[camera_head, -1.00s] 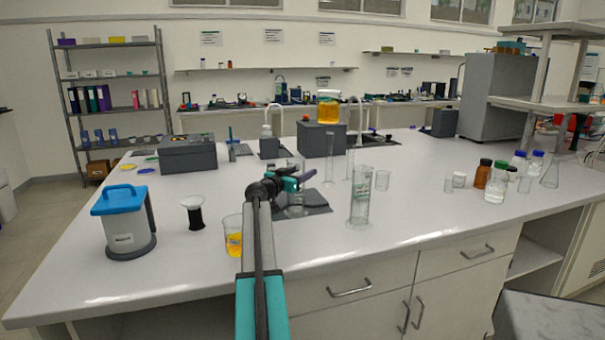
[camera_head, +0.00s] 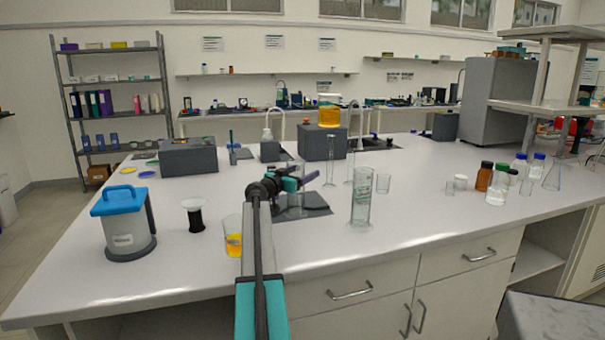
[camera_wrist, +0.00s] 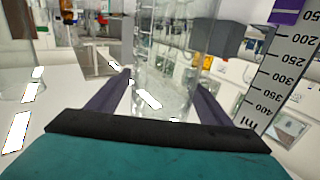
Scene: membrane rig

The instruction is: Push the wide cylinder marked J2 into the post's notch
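My gripper (camera_head: 302,181) reaches over a dark mat (camera_head: 315,206) on the white bench. Its two purple fingers are apart in the wrist view (camera_wrist: 163,85). A clear glass vessel (camera_wrist: 165,65) shows between them; I cannot tell whether they touch it. In the head view a glass vessel (camera_head: 297,200) stands on the mat, partly behind the gripper. A wide clear cylinder (camera_head: 361,205) with green markings stands upright to the right. I cannot read a J2 mark on either. A millilitre scale (camera_wrist: 285,75) fills the wrist view's right side. I cannot make out the post's notch.
Narrow glass cylinders (camera_head: 330,165) and a small beaker (camera_head: 383,184) are near the wide cylinder. Bottles (camera_head: 497,188) stand at right.

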